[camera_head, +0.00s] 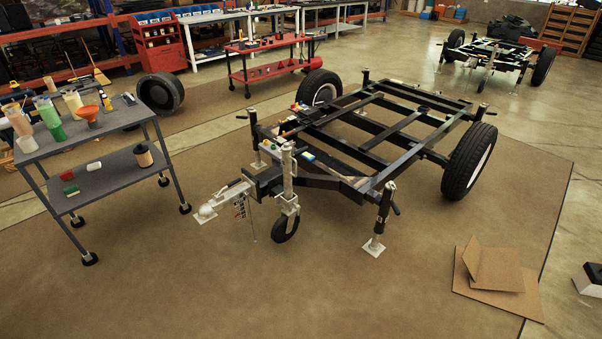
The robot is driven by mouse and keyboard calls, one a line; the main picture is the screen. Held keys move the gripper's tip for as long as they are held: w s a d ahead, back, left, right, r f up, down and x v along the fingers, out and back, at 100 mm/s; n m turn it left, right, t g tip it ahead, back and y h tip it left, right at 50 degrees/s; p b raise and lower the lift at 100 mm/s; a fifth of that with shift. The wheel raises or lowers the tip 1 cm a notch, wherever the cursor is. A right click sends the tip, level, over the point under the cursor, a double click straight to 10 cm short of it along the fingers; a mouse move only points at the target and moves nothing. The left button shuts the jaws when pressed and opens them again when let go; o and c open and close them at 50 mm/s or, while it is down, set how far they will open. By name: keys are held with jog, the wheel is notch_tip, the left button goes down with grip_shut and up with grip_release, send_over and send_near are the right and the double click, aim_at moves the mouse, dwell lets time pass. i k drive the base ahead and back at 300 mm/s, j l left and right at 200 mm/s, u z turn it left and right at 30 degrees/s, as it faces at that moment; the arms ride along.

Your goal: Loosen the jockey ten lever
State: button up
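A black trailer frame (333,182) stands on the brown mat. At its front end is a jockey wheel (285,228) under an upright silver post (288,175). The clamp and any small lever on the post are too small to make out, so I cannot tell the lever's position. The silver coupling (222,200) sticks out to the left of the post, with thin cables or chains hanging beneath it. My gripper and arm are not in view.
A grey wheeled cart (95,180) with bottles and a funnel stands left of the coupling. Support legs (383,215) stand at the frame's corners. Cardboard sheets (495,275) lie at the right. The mat (250,300) in front is clear.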

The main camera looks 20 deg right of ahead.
aim_at(298, 207)
jog(key=i+l+z, duration=0.1)
jog(key=i+z, duration=0.15)
jog(key=i, duration=1.35)
jog(key=i+j+u, duration=0.15)
jog(key=i, duration=0.35)
jog(key=i+j+u, duration=0.2)
jog(key=i, duration=0.3)
